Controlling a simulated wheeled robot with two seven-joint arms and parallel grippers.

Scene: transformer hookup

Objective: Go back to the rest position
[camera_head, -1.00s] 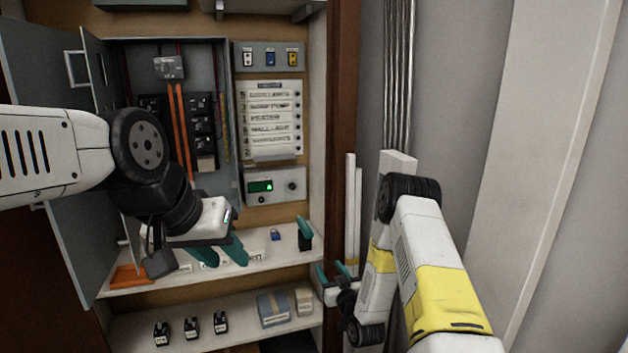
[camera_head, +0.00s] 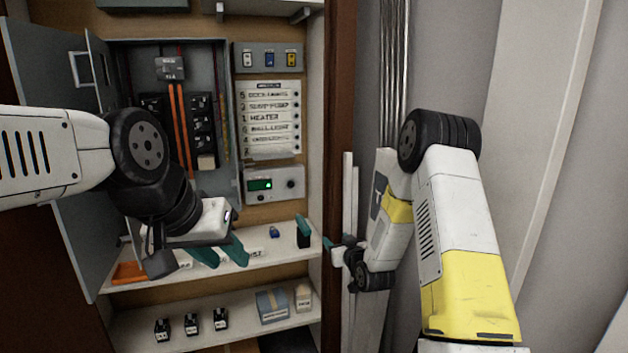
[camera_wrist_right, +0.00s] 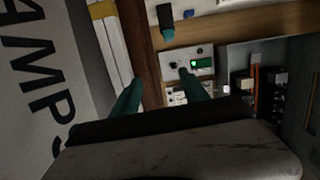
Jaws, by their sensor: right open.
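My left gripper (camera_head: 221,255) hangs in front of the upper shelf in the head view. Its two teal fingers are spread with nothing seen between them. My right gripper (camera_head: 334,243) is beside the brown right edge of the cabinet, small and partly hidden by its own wrist. In the right wrist view the right gripper (camera_wrist_right: 160,92) has its teal fingers wide apart and empty. Beyond them is the grey box with the green display (camera_wrist_right: 203,63), which the head view also shows on the back panel (camera_head: 274,185).
The open grey electrical panel (camera_head: 228,120) has its door (camera_head: 75,220) swung left, behind my left arm. The upper shelf (camera_head: 285,246) holds a small blue padlock (camera_head: 274,232) and a teal-topped dark item (camera_head: 303,232). Black blocks (camera_head: 191,324) and boxes (camera_head: 272,306) stand on the lower shelf.

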